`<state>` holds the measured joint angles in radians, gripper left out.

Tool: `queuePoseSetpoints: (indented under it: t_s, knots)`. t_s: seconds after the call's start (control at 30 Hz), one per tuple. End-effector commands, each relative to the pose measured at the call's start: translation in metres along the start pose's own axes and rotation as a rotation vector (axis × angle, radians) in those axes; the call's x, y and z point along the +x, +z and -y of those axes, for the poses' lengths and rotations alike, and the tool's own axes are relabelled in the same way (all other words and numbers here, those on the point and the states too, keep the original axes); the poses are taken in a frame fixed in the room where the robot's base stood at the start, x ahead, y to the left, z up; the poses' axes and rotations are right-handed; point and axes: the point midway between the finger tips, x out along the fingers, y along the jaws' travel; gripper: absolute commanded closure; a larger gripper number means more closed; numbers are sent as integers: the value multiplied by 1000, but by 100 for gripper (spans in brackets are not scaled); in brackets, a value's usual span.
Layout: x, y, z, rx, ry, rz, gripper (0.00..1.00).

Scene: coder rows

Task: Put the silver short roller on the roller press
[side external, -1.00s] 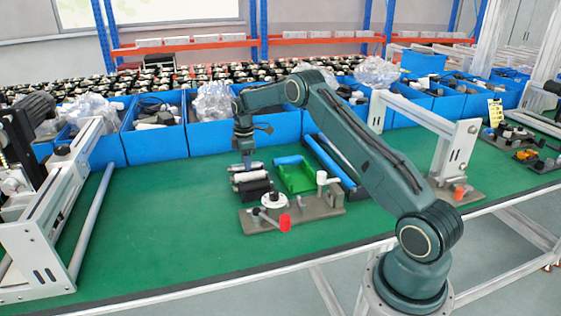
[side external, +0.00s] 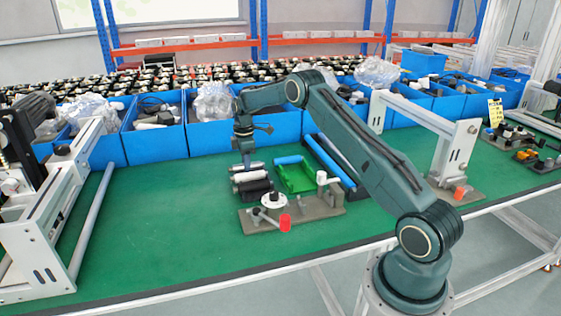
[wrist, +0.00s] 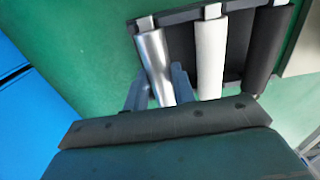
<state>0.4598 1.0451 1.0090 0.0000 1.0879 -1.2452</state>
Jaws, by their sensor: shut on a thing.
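The silver short roller (wrist: 153,62) lies at the left end of a dark rack (wrist: 184,50), beside a white roller (wrist: 211,55) and a black roller (wrist: 268,45). My gripper (wrist: 159,88) has one finger on each side of the silver roller, near its lower end, and is shut on it. In the side view my gripper (side external: 246,163) points down at the silver roller (side external: 254,166), which is still at the rack. A grey fixture (side external: 318,208) with a white disc and a red-tipped handle stands in front of the rack. I cannot tell for sure whether it is the roller press.
A green tray (side external: 297,179) and a blue roller (side external: 288,160) lie right of the rack. Blue bins (side external: 210,138) line the back. White frames stand at left (side external: 45,240) and right (side external: 455,150). The green table is clear at left centre.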

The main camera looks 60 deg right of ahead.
Motion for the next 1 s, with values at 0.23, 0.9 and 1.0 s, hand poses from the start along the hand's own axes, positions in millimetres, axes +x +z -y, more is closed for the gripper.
queuePoseSetpoints:
  t_s: [0.23,0.9,1.0]
  knots:
    - [-11,0,0,0,2,-1,100]
    - [-39,0,-1,0,3,-1,100]
    - [-43,0,0,0,3,-1,100]
